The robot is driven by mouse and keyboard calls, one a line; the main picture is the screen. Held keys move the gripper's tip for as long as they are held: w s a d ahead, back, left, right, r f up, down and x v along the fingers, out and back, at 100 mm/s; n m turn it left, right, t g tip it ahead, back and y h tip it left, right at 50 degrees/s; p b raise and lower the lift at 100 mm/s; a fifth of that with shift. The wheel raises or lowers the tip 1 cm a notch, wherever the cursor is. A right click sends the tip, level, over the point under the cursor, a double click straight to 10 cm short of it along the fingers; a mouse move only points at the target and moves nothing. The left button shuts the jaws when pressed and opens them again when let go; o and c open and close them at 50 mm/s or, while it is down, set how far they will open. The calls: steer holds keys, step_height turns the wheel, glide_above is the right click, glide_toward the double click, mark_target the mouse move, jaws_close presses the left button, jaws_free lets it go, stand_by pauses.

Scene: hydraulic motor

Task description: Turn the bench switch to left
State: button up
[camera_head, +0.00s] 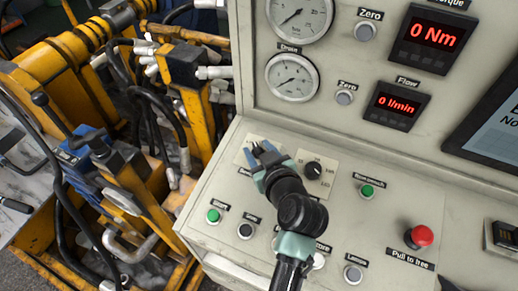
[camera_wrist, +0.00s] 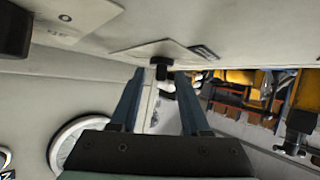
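A small black switch knob (camera_wrist: 161,70) on a pale plate shows in the wrist view, between the tips of my gripper (camera_wrist: 160,75). I take it to be the bench switch; its label is not readable. Clear gaps show between the knob and both fingers, so the gripper is open around or just short of it. In the head view my gripper (camera_head: 262,155) is over the left plate (camera_head: 246,146) on the sloped panel and mostly hides the knob. The knob's turned position cannot be told.
A larger black rotary knob (camera_head: 313,170) sits close right of my gripper. Green (camera_head: 213,215) and black (camera_head: 245,230) buttons lie nearby, and a red stop button (camera_head: 419,237) stands farther right. The upright gauge panel (camera_head: 345,60) rises behind. Yellow machinery with hoses (camera_head: 75,60) is left.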

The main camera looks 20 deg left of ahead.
steer(key=b+v, duration=0.2)
steer(key=v, duration=1.1)
stand_by(0.4)
steer(key=w+d+r+m+t+h, duration=0.25)
steer(key=w+r+t, duration=0.2)
steer(key=r, duration=0.85)
steer(key=w+d+r+m+t+h, duration=0.25)
steer(key=r+t, duration=0.25)
steer(key=r, duration=0.8)
steer(key=s+d+r+m+t+h, duration=0.25)
steer(key=s+r+t, duration=0.2)
steer(key=r, duration=0.55)
steer(key=s+d+r+m+t+h, duration=0.1)
steer(key=s+r+m+t, duration=0.3)
steer(key=r, duration=0.6)
step_height(320, 180, down, 16)
steer(key=s+n+b, duration=0.1)
steer(key=b, duration=1.5)
